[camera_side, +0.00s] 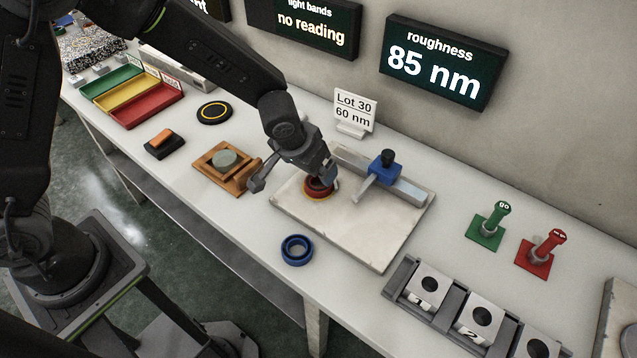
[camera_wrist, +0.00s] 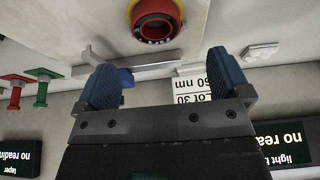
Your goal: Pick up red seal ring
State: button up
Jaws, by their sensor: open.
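The red seal ring (camera_side: 318,192) sits on a pale stone plate (camera_side: 375,250), with a yellow-orange rim showing around its base. In the wrist view the ring lies beyond the fingertips of my gripper (camera_wrist: 162,68), roughly in line with the gap. I see no finger touching it.
A blue gauge (camera_side: 383,168) on a metal bar stands at the plate's back. A wooden block (camera_side: 215,180) stands left, a blue ring (camera_side: 297,250) in front. Green (camera_side: 487,225) and red (camera_side: 538,255) plug stands and numbered blocks (camera_side: 428,290) are right.

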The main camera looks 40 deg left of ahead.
aim_at(321, 185)
jog(key=shift+d+x, duration=0.2)
jog(key=shift+x, duration=3.35)
jog(key=shift+s, duration=0.2)
jog(key=c, duration=1.1)
jog(key=shift+r, duration=0.1)
